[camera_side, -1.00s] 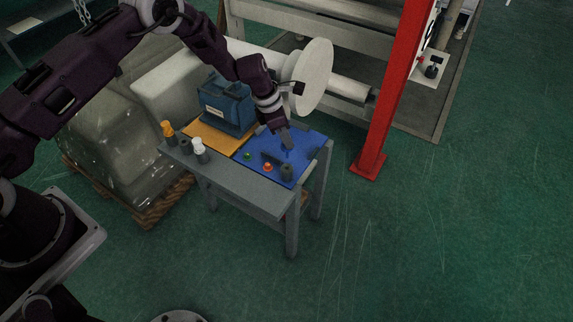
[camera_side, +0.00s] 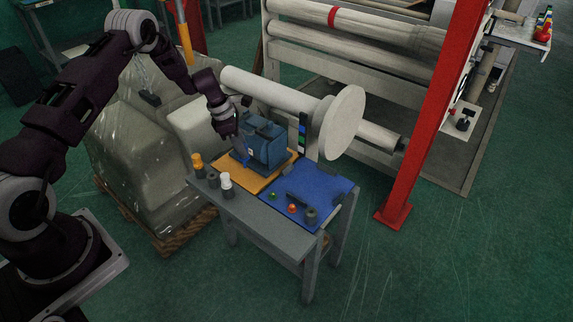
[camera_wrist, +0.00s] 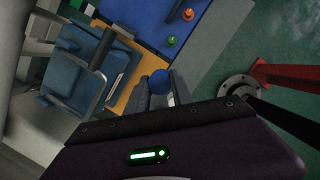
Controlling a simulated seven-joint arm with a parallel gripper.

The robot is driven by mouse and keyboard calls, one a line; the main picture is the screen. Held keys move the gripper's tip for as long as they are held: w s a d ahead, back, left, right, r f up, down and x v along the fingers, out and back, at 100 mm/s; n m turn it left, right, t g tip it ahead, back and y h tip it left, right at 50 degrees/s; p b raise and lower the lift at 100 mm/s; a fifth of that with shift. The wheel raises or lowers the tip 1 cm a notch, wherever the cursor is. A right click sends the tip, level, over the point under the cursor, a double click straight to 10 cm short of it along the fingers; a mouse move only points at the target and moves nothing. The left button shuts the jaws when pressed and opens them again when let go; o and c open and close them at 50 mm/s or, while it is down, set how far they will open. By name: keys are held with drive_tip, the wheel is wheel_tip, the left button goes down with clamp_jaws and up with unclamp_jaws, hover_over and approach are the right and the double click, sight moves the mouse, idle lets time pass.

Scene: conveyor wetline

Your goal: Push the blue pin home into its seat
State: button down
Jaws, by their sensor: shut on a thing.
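My gripper (camera_side: 241,153) is low over the orange mat, just left of the blue block-like fixture (camera_side: 268,145). In the wrist view my gripper (camera_wrist: 160,92) is shut on the blue pin (camera_wrist: 161,81). Only the pin's round blue end shows, between the two fingers; the rest is hidden. A row of grey holders stands on the front ledge: one has an orange pin (camera_side: 197,160), one a white pin (camera_side: 226,180). The grey holder (camera_side: 213,180) between them shows no coloured pin. I cannot tell which place is the blue pin's seat.
A blue mat (camera_side: 325,186) to the right carries a green button (camera_side: 272,195), an orange-red button (camera_side: 292,208) and a dark cylinder (camera_side: 310,215). The orange mat (camera_side: 250,186) lies under the fixture. A large white roll (camera_side: 342,122) and a red post (camera_side: 425,130) stand behind.

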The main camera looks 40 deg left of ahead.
drive_tip(key=s+a, duration=0.6)
drive_tip(key=a, duration=0.6)
drive_tip(key=shift+s+a+x, duration=0.1)
drive_tip(key=shift+s+x, duration=0.05)
drive_tip(key=shift+x, duration=0.75)
drive_tip(key=shift+s+a+x, duration=0.1)
drive_tip(key=shift+s+x, duration=0.1)
drive_tip(key=shift+x, duration=0.75)
drive_tip(key=shift+s+x, duration=0.15)
drive_tip(key=shift+x, duration=0.75)
drive_tip(key=shift+f, duration=2.7)
drive_tip(key=c, duration=1)
unclamp_jaws()
drive_tip(key=shift+c, duration=0.2)
